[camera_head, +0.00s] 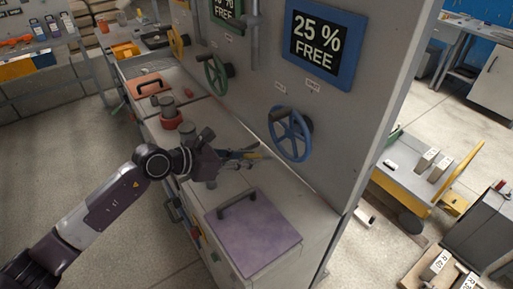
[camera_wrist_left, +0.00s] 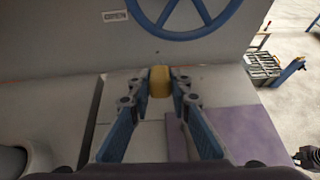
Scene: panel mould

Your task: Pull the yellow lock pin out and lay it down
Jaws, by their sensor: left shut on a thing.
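The yellow lock pin (camera_wrist_left: 160,80) shows as a small yellow block between the fingertips of my left gripper (camera_wrist_left: 161,93) in the left wrist view. The two fingers with blue pads are closed on it from both sides. In the head view my left gripper (camera_head: 243,156) is over the bench top, close to the upright panel and left of the blue handwheel. The pin is mostly hidden there by the fingers. I cannot tell whether its lower end is in a hole or free. My right gripper is not in view.
The blue handwheel (camera_head: 290,135) sits on the panel, under a "25 % FREE" sign (camera_head: 318,42). A purple lid with a handle (camera_head: 262,236) lies on the bench near the front. A red-based grey knob (camera_head: 171,112) and a red lid (camera_head: 149,87) are farther back.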

